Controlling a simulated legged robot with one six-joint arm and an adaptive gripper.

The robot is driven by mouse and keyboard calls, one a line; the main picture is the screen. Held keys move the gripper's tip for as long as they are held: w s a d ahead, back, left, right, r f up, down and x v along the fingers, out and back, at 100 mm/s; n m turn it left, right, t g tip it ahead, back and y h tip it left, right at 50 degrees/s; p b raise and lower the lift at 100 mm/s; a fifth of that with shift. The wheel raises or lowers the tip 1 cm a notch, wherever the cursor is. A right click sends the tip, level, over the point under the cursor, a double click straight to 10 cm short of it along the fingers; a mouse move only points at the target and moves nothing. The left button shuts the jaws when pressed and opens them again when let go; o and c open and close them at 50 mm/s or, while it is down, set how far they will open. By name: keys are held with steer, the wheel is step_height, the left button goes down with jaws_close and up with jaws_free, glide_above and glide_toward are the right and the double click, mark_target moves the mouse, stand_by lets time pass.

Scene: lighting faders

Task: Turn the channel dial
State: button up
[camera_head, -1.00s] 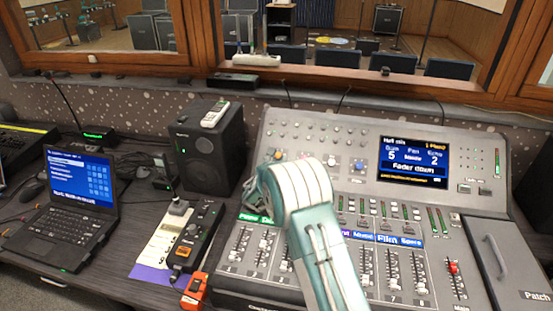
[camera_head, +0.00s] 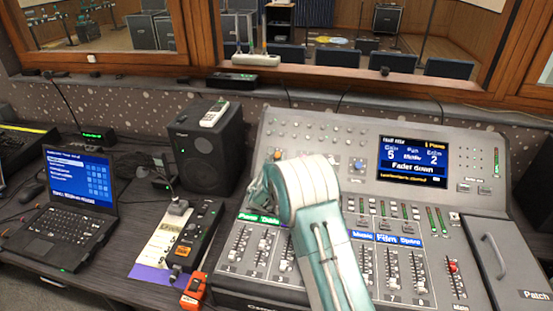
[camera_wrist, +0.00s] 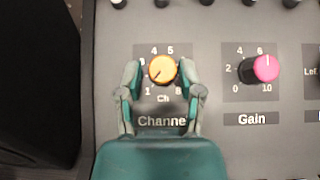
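The channel dial (camera_wrist: 163,69) is a round orange knob above the label "Channel" in the wrist view. Its dark pointer mark is toward the lower left, near the 1 on its scale. My gripper (camera_wrist: 161,74) is open, with one finger on each side of the knob. Narrow gaps show between fingers and knob; I cannot tell how deep the tips reach. In the head view, an orange knob (camera_head: 278,154) shows just above my arm's end, and my arm hides the fingers. The console screen (camera_head: 413,160) reads "Fader down".
The pink Gain dial (camera_wrist: 265,68) stands right of my gripper. The mixing console (camera_head: 330,125) has several faders below. A black speaker (camera_head: 208,148) stands left of the console. A laptop (camera_head: 75,190) and a small control box (camera_head: 195,240) are farther left.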

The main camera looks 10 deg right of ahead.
steer(key=shift+s, duration=0.1)
stand_by(0.3)
steer(key=v, duration=1.2)
steer(key=shift+a+f, duration=0.1)
steer(key=shift+f, duration=0.05)
steer(key=s+d+r+m+g+h, duration=0.5)
steer(key=s+d+r+m+h, duration=0.15)
steer(key=d+r+m, duration=0.4)
steer(key=s+d+r+m+g+y, duration=0.1)
steer(key=s+d+r+m+g, duration=0.1)
steer(key=s+d+m+g, duration=0.3)
steer(key=s+r+m+g+y, duration=0.1)
steer(key=s+m, duration=0.2)
steer(key=s, duration=0.5)
steer(key=s+a+r+m+y, duration=0.1)
steer(key=s+a+m+y, duration=0.4)
steer(key=s, duration=0.4)
steer(key=s+a+r+m+y, duration=0.1)
steer(key=s+a+m+y, duration=0.4)
steer(key=s+m, duration=0.3)
steer(key=shift+s+a+r+y, duration=0.2)
steer(key=shift+s+y, duration=0.45)
steer(key=shift+s, duration=0.6)
